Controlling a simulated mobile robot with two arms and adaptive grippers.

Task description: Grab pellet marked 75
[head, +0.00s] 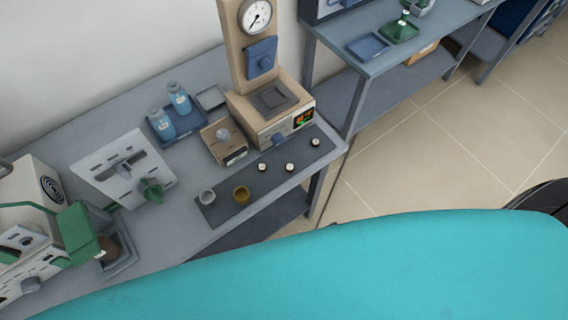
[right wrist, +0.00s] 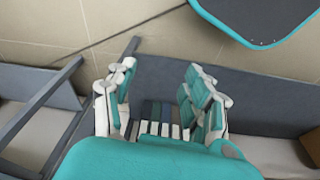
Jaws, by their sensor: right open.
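Several small dark pellets with pale tops stand in a row on a dark mat (head: 222,211) at the table's front edge: a left pellet (head: 262,167), a middle pellet (head: 290,167) and a right pellet (head: 315,142). Their markings are too small to read, so I cannot tell which is 75. My right gripper (right wrist: 158,100) shows in the right wrist view, open and empty, with no pellet between its fingers. Neither gripper shows in the head view.
Behind are a press with a dial (head: 256,16), a small box (head: 223,141) and a blue tray with bottles (head: 179,103). A second table (head: 385,62) stands right, past a floor gap.

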